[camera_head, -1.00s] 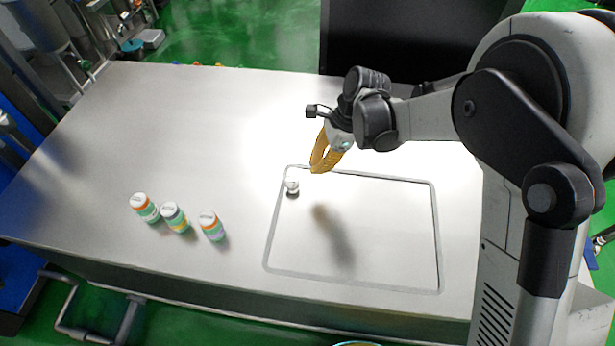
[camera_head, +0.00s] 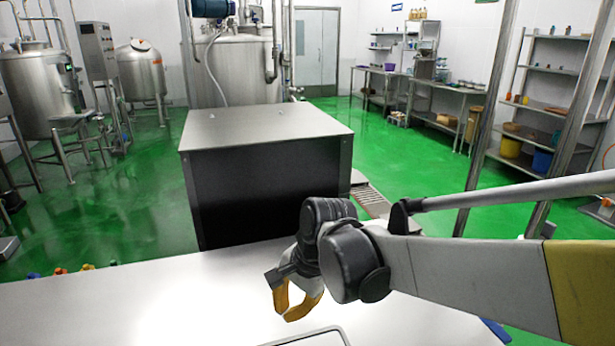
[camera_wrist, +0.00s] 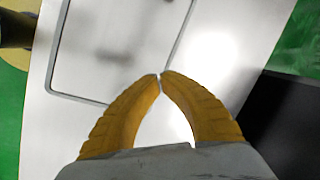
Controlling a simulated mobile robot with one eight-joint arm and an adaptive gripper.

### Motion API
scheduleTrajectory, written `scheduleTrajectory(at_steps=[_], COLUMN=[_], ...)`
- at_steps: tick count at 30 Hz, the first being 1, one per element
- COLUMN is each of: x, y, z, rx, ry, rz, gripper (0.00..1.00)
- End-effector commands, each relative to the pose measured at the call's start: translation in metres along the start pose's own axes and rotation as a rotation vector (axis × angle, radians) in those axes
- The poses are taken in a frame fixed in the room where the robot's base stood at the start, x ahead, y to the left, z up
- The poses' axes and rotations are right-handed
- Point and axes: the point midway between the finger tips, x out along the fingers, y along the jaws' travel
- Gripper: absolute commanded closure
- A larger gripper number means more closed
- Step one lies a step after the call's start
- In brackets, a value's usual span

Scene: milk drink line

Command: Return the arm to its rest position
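My gripper (camera_head: 288,313) has two yellow-orange curved fingers and hangs above the metal table (camera_head: 190,310), pointing down. In the wrist view its fingertips (camera_wrist: 160,76) meet, with nothing between them. The bow-shaped gap behind the tips shows only bare table. My arm reaches in from the right of the head view, bent at the dark wrist joints.
A rectangular outlined area (camera_wrist: 86,98) lies on the tabletop near the gripper. A large dark box with a steel top (camera_head: 265,130) stands behind the table. Steel tanks (camera_head: 140,72) and shelves (camera_head: 545,110) are farther back. Green floor (camera_head: 400,170) lies between.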

Motion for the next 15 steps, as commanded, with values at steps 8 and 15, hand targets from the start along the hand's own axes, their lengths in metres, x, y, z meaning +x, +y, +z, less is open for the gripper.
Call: scheduleTrajectory(at_steps=[8, 15], x=[-0.076, -0.111], y=[0.090, 0.170], z=[-0.030, -0.038], rx=[-0.267, -0.506], ry=[0.227, 0.427], rz=[-0.040, 0.012], gripper=[1.00, 1.00])
